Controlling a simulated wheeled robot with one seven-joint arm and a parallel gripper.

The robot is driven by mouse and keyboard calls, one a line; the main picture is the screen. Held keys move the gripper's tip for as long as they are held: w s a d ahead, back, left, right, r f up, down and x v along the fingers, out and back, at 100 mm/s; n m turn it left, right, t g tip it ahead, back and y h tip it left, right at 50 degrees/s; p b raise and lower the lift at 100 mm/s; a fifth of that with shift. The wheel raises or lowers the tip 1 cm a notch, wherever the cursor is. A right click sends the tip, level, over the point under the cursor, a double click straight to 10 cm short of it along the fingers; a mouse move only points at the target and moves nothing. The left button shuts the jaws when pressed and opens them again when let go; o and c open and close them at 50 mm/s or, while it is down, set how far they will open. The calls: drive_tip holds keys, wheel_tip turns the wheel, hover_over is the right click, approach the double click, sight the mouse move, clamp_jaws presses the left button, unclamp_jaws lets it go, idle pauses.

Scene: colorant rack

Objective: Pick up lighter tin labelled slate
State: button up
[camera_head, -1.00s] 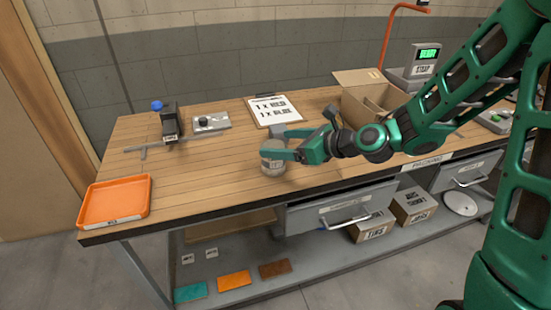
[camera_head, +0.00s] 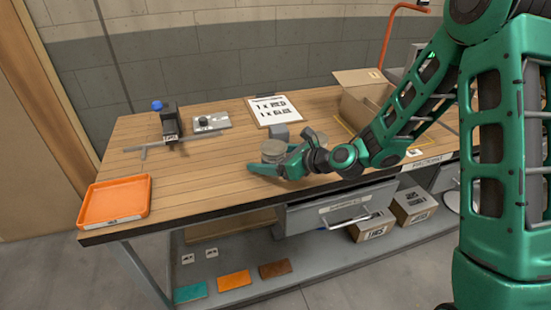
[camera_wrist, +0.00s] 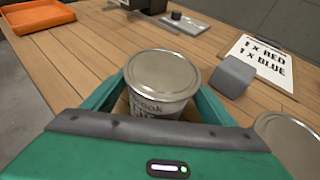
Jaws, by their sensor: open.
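A tin (camera_wrist: 163,85) with a plain metal lid stands upright between the two fingers of my gripper in the wrist view. Its pale label is partly hidden by my gripper; the top line looks like "Brook", and I cannot read "slate" on it. In the head view the same tin (camera_head: 273,148) stands on the bench with its lower part behind my gripper (camera_head: 262,162). My gripper is open around it, low near the bench top. A second tin (camera_wrist: 292,142) is cut off at the lower right of the wrist view, its label unseen.
A grey block (camera_wrist: 233,76) stands close to the right finger. A clipboard (camera_head: 274,110) reading "1 x RED, 1 x BLUE" lies behind. An orange tray (camera_head: 115,202) is at the left end, a cardboard box (camera_head: 362,95) at the right. The bench between tray and tin is clear.

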sight(269, 147)
drive_tip(key=shift+x, duration=1.1)
drive_tip(key=c, duration=1.2)
drive_tip(key=shift+r, duration=0.8)
drive_tip(key=r, duration=0.3)
drive_tip(key=shift+s, duration=0.4)
drive_tip(key=s+r, duration=0.6)
drive_tip(key=s, duration=0.5)
drive_tip(key=shift+a+r, duration=0.2)
drive_tip(key=shift+a, duration=0.1)
